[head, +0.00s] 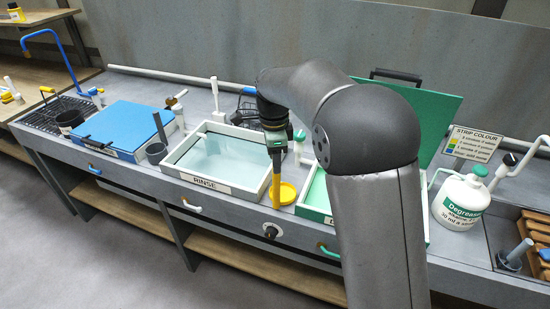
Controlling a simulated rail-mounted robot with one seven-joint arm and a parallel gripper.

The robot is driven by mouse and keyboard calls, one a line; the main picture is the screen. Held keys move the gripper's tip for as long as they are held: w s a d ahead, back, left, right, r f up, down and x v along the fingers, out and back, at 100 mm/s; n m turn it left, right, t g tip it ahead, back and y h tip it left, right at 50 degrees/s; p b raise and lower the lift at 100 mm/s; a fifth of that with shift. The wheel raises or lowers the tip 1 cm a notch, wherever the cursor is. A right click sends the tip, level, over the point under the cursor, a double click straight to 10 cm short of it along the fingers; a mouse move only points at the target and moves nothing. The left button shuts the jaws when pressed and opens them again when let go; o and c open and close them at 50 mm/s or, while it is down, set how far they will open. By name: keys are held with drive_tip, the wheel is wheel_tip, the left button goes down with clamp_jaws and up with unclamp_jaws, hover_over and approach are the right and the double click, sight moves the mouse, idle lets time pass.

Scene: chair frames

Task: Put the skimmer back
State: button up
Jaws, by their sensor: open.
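My gripper (274,146) is over the right end of the white-rimmed rinse tray (215,184), pointing down, and its jaws are open. A narrow upright yellow piece (276,190) shows directly below it, in front of the tray's right wall. I cannot tell whether this piece is part of the skimmer or touches the jaws. A round yellow dish (288,194) lies just to its right, between the rinse tray and the green tray (311,207). I cannot identify the skimmer for sure. My arm hides much of the green tray.
A raised green lid (433,112) stands behind my arm. A white degreaser jug (461,203) stands at the right. A white upright handle (215,96) stands behind the rinse tray.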

wheel_tip(320, 180, up, 11)
drive_tip(key=shift+a+r, duration=0.15)
drive_tip(key=shift+r, duration=0.25)
drive_tip(key=shift+s+d, duration=0.15)
drive_tip(key=shift+d, duration=0.1)
drive_tip(key=s+d+f+n, duration=0.4)
drive_tip(key=s+d+n, duration=0.1)
drive_tip(key=s, duration=0.5)
drive_tip(key=s+d+f+n, duration=0.5)
drive_tip(key=s+d, duration=0.2)
drive_tip(key=s, duration=0.3)
drive_tip(key=s+d+f+n, duration=0.5)
drive_tip(key=s+d, duration=0.2)
drive_tip(key=s, duration=0.3)
drive_tip(key=shift+t, duration=0.3)
